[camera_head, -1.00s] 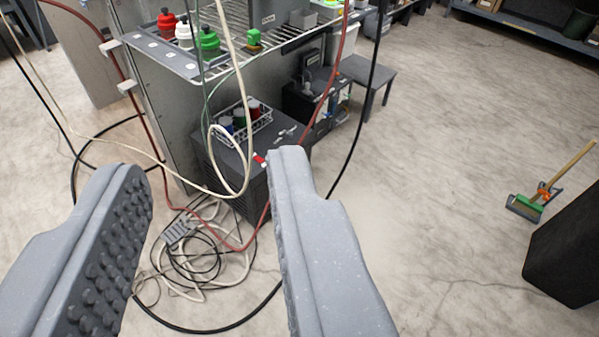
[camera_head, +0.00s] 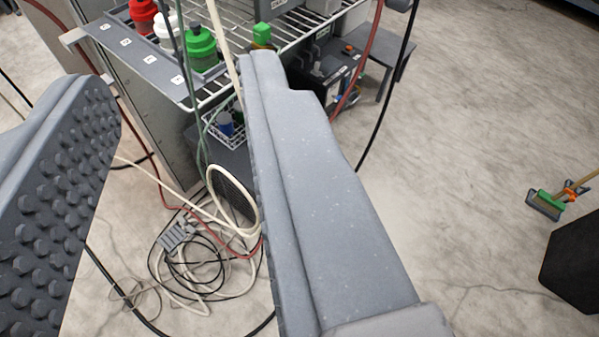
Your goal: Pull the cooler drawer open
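My gripper (camera_head: 172,78) fills the near view, its two grey fingers wide apart with nothing between them. The left finger shows its knobbed inner pad. No drawer can be made out clearly as the cooler drawer. A dark box with a grille (camera_head: 232,190) stands on the floor below the wire shelf, partly hidden by the right finger and cables. A black unit (camera_head: 335,85) with an orange knob stands farther back, and its lower part is partly hidden. My fingers appear apart from both.
A wire shelf (camera_head: 225,85) carries red, white and green bottles (camera_head: 203,48). A wire basket (camera_head: 222,128) sits on the dark box. Cables and a power strip (camera_head: 175,237) lie tangled on the floor. Open floor lies right, with a broom (camera_head: 546,204) and black block (camera_head: 575,262).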

